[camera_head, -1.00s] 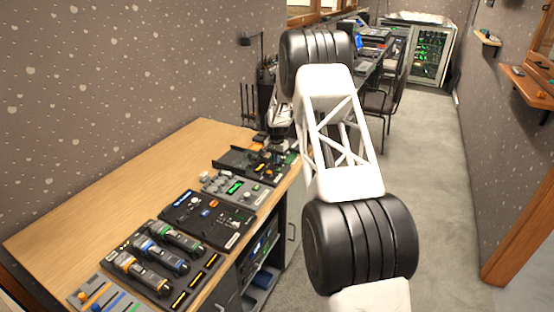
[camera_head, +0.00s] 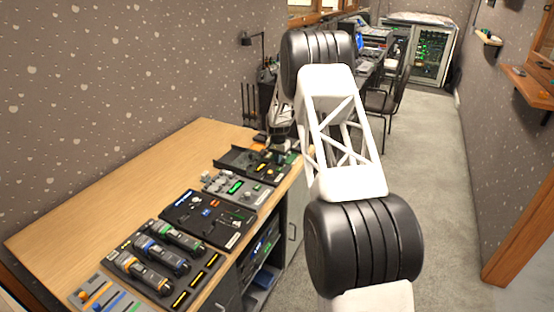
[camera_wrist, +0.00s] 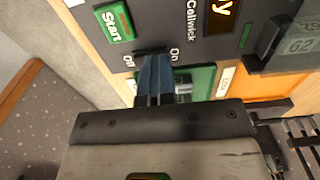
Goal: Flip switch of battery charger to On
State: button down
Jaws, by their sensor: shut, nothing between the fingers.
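In the wrist view a dark grey device panel (camera_wrist: 160,22) has a green Start button (camera_wrist: 114,22), a lit display (camera_wrist: 221,14) and the printed word Callwick. A green plate (camera_wrist: 203,82) with a metallic switch lever (camera_wrist: 183,88) lies at its lower edge, with Off printed to the left and On to the right. My gripper (camera_wrist: 155,62) is shut and empty. Its blue fingers lie over the plate, left of the lever, between Off and On. Whether they touch the lever I cannot tell.
A wooden desk (camera_head: 110,205) carries a row of devices along its front edge, including a unit holding several torch-like handsets (camera_head: 160,258). In the wrist view a dark block marked 62 (camera_wrist: 297,42) stands right of the panel. Grey floor (camera_head: 430,160) is clear right of the desk.

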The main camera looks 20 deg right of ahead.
jog(key=shift+s+d+f, duration=0.5)
jog(key=shift+s+f, duration=0.25)
jog(key=shift+f, duration=0.05)
jog(key=shift+r, duration=0.1)
notch_tip(320, 180, up, 15)
jog(key=shift+w+a+r, duration=0.2)
jog(key=shift+w, duration=0.25)
dwell(0.4)
